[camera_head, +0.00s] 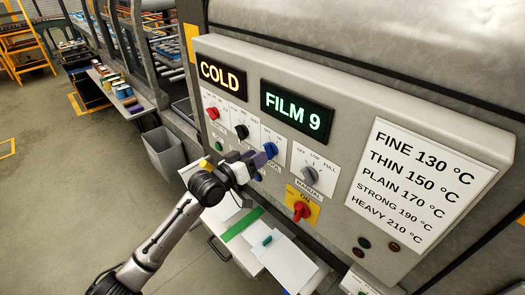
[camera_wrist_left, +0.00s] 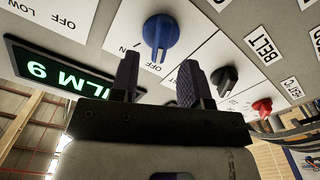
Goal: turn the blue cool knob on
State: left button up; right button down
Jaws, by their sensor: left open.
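The blue cool knob (camera_head: 270,149) is on the grey control panel, right of the black knob. It fills the upper middle of the left wrist view (camera_wrist_left: 160,34), with an OFF mark beside it. I cannot tell its exact setting. My left gripper (camera_head: 260,161) is just in front of and below the blue knob in the head view. In the left wrist view, its two dark fingers (camera_wrist_left: 157,76) are apart with nothing between them. The fingertips point at the panel near the knob and look apart from it. My right gripper is not in view.
The panel also carries a red knob (camera_head: 213,113), a black knob (camera_head: 241,131), a grey MANUAL knob (camera_head: 309,175) and a red switch (camera_head: 301,210) on a yellow plate. Lit signs read COLD (camera_head: 221,76) and FILM 9 (camera_head: 297,108). Papers lie on a shelf below.

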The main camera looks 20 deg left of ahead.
aim_at(269, 151)
pick_arm(q)
jog(key=shift+x, duration=1.55)
grip_shut()
